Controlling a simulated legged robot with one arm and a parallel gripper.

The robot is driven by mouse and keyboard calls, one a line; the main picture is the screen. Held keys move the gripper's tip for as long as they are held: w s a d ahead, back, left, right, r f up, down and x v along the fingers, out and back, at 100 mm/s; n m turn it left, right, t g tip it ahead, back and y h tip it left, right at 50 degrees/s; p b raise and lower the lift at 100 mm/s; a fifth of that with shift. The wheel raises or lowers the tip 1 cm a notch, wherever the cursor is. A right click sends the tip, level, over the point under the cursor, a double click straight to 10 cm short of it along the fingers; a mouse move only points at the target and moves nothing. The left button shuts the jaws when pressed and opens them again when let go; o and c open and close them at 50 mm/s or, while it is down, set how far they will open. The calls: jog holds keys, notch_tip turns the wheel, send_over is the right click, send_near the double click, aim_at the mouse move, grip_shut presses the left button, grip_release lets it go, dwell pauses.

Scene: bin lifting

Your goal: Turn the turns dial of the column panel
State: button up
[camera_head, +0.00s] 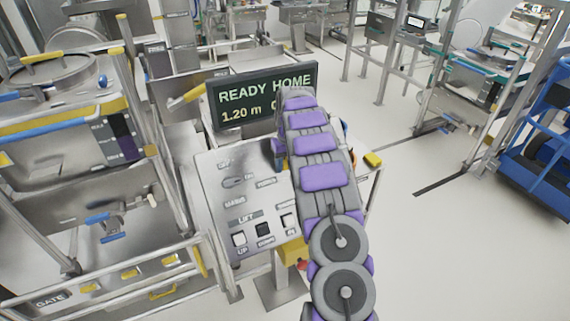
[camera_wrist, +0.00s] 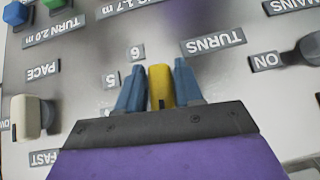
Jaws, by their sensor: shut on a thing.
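The column panel (camera_head: 225,185) stands in front of me as a tilted grey metal plate with labelled controls. It also shows upside down in the wrist view (camera_wrist: 95,85). In the wrist view the turns dial (camera_wrist: 160,86) shows as a yellow knob beside the TURNS label (camera_wrist: 213,42) and the numbers 5 and 6. My gripper (camera_wrist: 160,88) has its two blue fingers on either side of the yellow knob and is shut on it. In the head view my arm covers the right part of the panel, so the dial and my gripper are hidden there.
A display (camera_head: 262,97) reading READY HOME and 1.20 m stands above the panel. The panel has LIFT buttons (camera_head: 263,230). In the wrist view, a white PACE knob (camera_wrist: 32,116) and a dark MAINS switch (camera_wrist: 303,54) flank the dial.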

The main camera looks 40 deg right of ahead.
jog(key=shift+w+r+m+t+y+p, duration=0.15)
jog(key=shift+m+t+y+p, duration=0.15)
jog(key=shift+m+y+p, duration=0.45)
jog(key=m+t+y+p, duration=0.1)
jog(key=m+t+y, duration=0.1)
jog(key=m+y, duration=0.1)
jog(key=shift+a+m+t+y+p, duration=0.1)
jog(key=shift+m+t+y+p, duration=0.25)
jog(key=shift+m+t+y, duration=1)
jog(key=shift+m+t, duration=0.25)
jog(key=shift+m, duration=0.45)
jog(key=m+t+y+b, duration=0.1)
jog(key=m+t+b, duration=0.3)
jog(key=m+t, duration=0.1)
jog(key=shift+w, duration=0.1)
jog(key=shift+m+t+h+b, duration=0.5)
jog(key=shift+m+t+b, duration=1.05)
jog(key=shift+m, duration=0.85)
jog(key=shift+t, duration=0.25)
